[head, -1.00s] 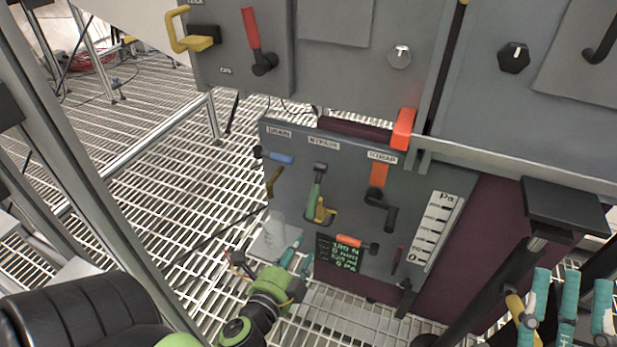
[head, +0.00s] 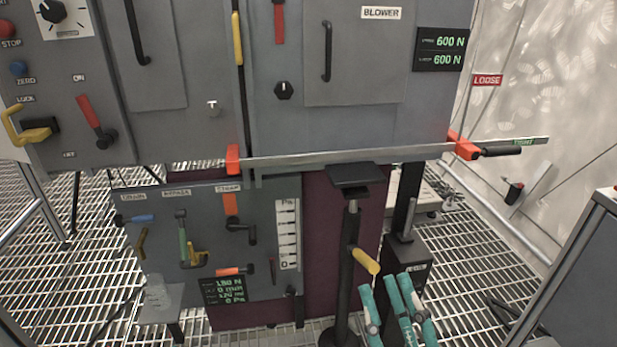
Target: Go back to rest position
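My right gripper (head: 395,290) is at the bottom of the head view, right of centre. Its teal fingers point upward, stand apart, and hold nothing that I can see. It is in front of the dark floor stand, below and right of the yellow handle (head: 365,261). The wrist and the rest of the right arm are cut off by the lower edge. My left gripper does not show in the head view.
A grey valve panel (head: 150,262) with coloured levers is at lower left. A clear bottle (head: 157,293) stands on a small shelf (head: 176,316) beside it. A long metal bar (head: 340,156) crosses under the upper cabinets. A black post (head: 406,215) rises behind my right gripper. Grating floor (head: 465,290) is open to the right.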

